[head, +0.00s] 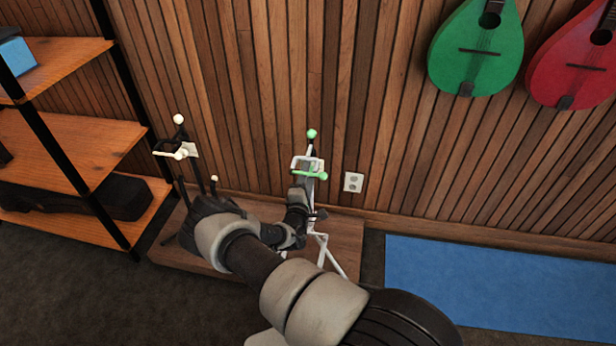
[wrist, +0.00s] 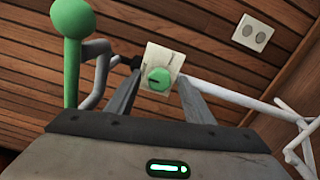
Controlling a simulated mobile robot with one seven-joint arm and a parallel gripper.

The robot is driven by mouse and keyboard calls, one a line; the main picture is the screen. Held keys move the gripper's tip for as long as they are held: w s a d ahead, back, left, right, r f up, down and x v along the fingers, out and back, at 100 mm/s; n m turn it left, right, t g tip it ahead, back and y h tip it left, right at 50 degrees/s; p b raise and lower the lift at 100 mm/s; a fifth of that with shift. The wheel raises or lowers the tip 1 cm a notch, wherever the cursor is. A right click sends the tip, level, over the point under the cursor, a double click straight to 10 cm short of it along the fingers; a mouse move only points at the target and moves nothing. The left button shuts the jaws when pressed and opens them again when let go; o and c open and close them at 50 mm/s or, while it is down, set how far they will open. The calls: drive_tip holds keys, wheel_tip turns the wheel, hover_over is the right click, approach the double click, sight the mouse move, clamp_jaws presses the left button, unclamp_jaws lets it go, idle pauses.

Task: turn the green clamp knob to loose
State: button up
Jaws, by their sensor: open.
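The knob itself cannot be made out there.
A green ball (wrist: 72,18) on a green rod stands left of my fingers. A dark stand with white knobs (head: 178,153) is to the left, beside a wooden shelf (head: 75,140). The wall has an outlet (head: 353,182). A blue mat (head: 480,290) lies right.

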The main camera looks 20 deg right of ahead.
drive_tip(key=p+v, duration=0.3)
drive_tip(key=v, duration=1.4)
drive_tip(key=shift+a, duration=0.2)
